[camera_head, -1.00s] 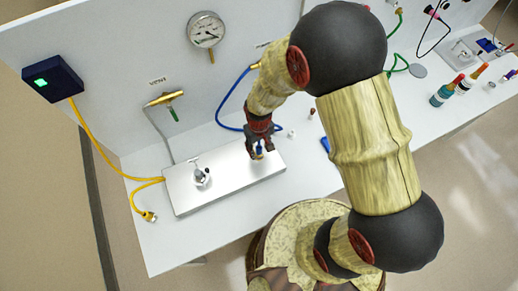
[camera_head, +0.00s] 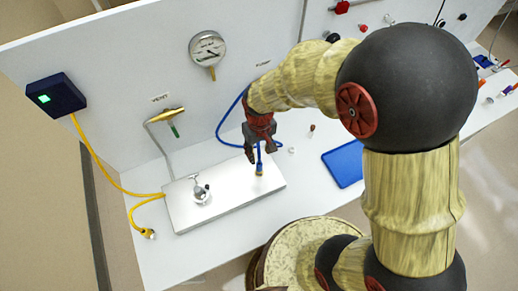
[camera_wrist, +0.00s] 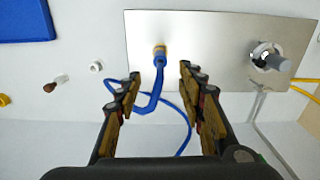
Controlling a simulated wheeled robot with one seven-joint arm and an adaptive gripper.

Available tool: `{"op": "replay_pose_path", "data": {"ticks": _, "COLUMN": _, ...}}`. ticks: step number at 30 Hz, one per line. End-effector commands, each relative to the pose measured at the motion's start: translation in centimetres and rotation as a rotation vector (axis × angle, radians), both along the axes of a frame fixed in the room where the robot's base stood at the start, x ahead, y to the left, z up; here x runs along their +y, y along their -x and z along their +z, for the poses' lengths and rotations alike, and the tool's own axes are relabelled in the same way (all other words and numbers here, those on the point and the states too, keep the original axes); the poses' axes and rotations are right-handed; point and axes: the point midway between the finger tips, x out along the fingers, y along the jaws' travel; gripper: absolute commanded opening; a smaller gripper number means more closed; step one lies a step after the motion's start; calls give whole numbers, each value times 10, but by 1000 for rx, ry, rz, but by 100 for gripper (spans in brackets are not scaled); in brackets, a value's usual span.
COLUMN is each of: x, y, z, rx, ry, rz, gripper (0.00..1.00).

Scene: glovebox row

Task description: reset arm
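My gripper (camera_head: 260,156) hangs above the right part of a silver plate (camera_head: 222,204) on the white bench. In the wrist view its two fingers (camera_wrist: 158,84) are apart, with nothing held between them. A blue hose (camera_wrist: 153,98) ends in a brass fitting (camera_wrist: 159,51) on the plate, beyond the fingertips. In the head view the brass fitting (camera_head: 259,169) stands upright on the plate, just below the gripper. My arm hides part of the bench and the back panel.
A valve (camera_head: 200,192) stands on the plate's left part. A yellow cable (camera_head: 105,175) ends in a loose connector at left. A gauge (camera_head: 207,48), a vent pipe (camera_head: 165,115) and a dark box (camera_head: 55,94) are on the panel. A blue tray (camera_head: 345,164) lies right.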

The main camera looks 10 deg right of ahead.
Motion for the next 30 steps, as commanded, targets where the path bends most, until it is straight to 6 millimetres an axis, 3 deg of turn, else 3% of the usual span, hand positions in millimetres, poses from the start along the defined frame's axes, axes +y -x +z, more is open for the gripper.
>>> {"op": "replay_pose_path", "data": {"ticks": 10, "x": -1, "y": 3, "z": 0, "rx": 9, "ry": 3, "rz": -3, "gripper": 39}}
{"op": "replay_pose_path", "data": {"ticks": 15, "x": -10, "y": 32, "z": -1, "rx": 79, "ry": 25, "rz": -10, "gripper": 39}}
{"op": "replay_pose_path", "data": {"ticks": 23, "x": -37, "y": 64, "z": 54, "rx": 22, "ry": 7, "rz": -70, "gripper": 39}}
{"op": "replay_pose_path", "data": {"ticks": 30, "x": -71, "y": 93, "z": 94, "rx": -139, "ry": -35, "rz": -167, "gripper": 39}}
